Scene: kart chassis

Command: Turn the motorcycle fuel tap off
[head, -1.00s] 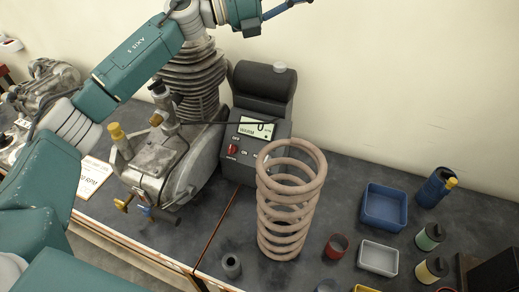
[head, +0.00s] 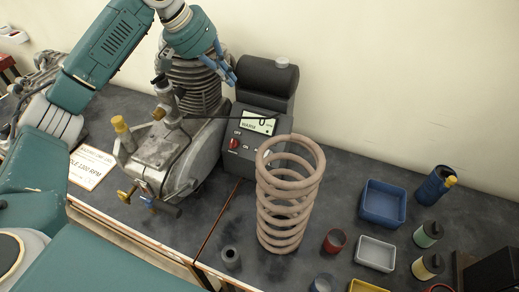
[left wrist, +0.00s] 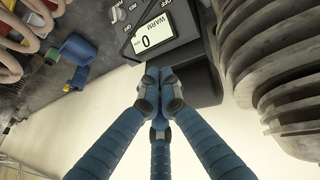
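A small brass tap lever (head: 127,195) sticks out at the front of the grey engine (head: 160,160), low over the bench edge. A small blue part (head: 147,200) sits beside it; I cannot tell for sure which piece is the tap's handle. My left gripper (head: 232,78) has blue fingers and hangs above and behind the engine, near its finned cylinder, well apart from the tap. In the left wrist view the fingertips (left wrist: 158,88) meet with nothing between them. The tap does not show there. My right gripper is not in view.
A white card (head: 90,167) lies left of the engine. Trays and small bottles fill the right bench.

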